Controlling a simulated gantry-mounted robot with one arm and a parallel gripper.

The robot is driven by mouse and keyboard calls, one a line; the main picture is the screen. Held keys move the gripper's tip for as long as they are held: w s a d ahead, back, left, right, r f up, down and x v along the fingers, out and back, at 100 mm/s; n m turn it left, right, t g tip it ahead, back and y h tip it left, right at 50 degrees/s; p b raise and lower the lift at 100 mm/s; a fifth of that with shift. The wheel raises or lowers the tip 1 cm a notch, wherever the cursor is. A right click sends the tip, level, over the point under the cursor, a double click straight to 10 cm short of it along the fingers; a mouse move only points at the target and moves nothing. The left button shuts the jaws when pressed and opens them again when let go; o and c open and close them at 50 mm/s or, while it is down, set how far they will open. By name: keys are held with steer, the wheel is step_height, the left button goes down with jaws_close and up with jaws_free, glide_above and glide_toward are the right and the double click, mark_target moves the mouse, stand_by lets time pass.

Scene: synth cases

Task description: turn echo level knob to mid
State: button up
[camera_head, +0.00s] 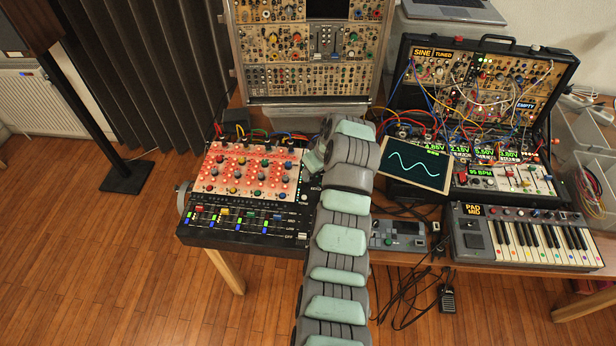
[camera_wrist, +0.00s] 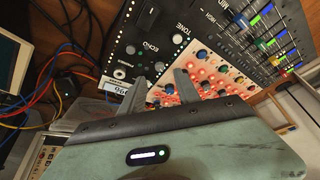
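In the wrist view, a black panel (camera_wrist: 118,68) carries printed words that read ECHO and TONE. Small light knobs or buttons sit by the words: one near TONE (camera_wrist: 178,39), one near ECHO (camera_wrist: 130,50), and one close ahead of my fingers (camera_wrist: 159,66). I cannot tell for sure which is the echo level knob, nor read its setting. My gripper (camera_wrist: 160,80) is open, its two grey fingers apart over the panel's edge, with nothing seen held between them. In the head view my arm hides most of this panel and the fingers.
A red-lit knob panel (camera_head: 250,170) and a black fader mixer (camera_head: 245,218) lie left of my arm. A wave screen (camera_head: 415,163), a small grey device (camera_head: 398,235) and a keyboard (camera_head: 525,237) lie to the right. Cables crowd the table's back.

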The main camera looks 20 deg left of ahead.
steer(key=shift+b+x, duration=0.3)
steer(key=shift+x, duration=3.05)
jaws_close()
